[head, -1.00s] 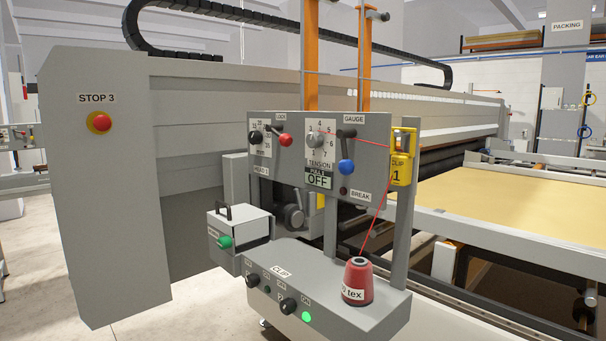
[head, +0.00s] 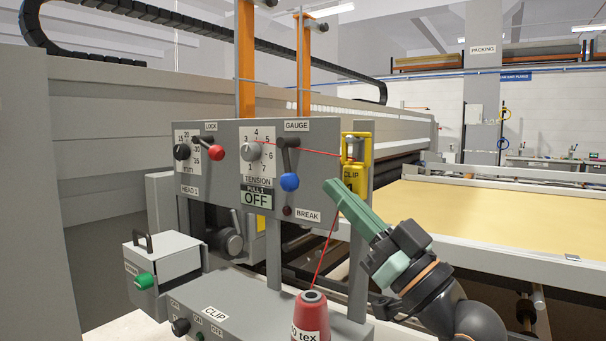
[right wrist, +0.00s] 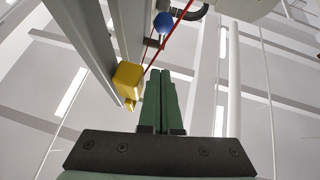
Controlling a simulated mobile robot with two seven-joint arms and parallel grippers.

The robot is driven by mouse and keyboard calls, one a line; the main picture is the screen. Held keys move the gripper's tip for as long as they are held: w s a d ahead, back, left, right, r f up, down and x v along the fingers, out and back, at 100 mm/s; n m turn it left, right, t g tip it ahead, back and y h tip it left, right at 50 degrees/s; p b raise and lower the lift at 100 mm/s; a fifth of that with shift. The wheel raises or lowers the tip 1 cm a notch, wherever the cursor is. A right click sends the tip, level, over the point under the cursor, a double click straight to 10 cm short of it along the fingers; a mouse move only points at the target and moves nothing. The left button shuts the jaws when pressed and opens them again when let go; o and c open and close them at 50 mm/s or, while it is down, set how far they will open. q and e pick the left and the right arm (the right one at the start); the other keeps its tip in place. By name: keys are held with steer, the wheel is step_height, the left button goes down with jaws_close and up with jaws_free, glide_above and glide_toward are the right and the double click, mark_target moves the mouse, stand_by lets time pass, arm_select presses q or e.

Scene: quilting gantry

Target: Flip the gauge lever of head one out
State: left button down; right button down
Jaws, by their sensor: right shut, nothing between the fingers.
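The gauge lever of head one has a blue knob (head: 289,182) hanging down from a dark pivot below the GAUGE label on the grey panel (head: 222,203) marked HEAD 1. The blue knob also shows at the top of the right wrist view (right wrist: 163,22). My right gripper (head: 340,190) is shut and empty. Its green fingers stand in front of the panel's right edge, to the right of the blue knob and apart from it in the head view. My left gripper is not in view.
A yellow clip (head: 354,165) hangs at the panel's right edge, close to my right fingers. A red thread (head: 325,248) runs from the red cone (head: 311,318) up to the clip and across the panel. The red lock knob (head: 216,152) is left of the tension dial (head: 254,151).

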mark_target(289, 163)
steer(key=x, duration=0.4)
steer(key=shift+p, duration=0.35)
steer(key=shift+w+a+f, duration=0.4)
steer(key=shift+w+a, duration=0.4)
steer(key=shift+w, duration=0.05)
steer(key=shift+w+a+f, duration=0.15)
steer(key=shift+w+a, duration=0.3)
steer(key=shift+w, duration=0.05)
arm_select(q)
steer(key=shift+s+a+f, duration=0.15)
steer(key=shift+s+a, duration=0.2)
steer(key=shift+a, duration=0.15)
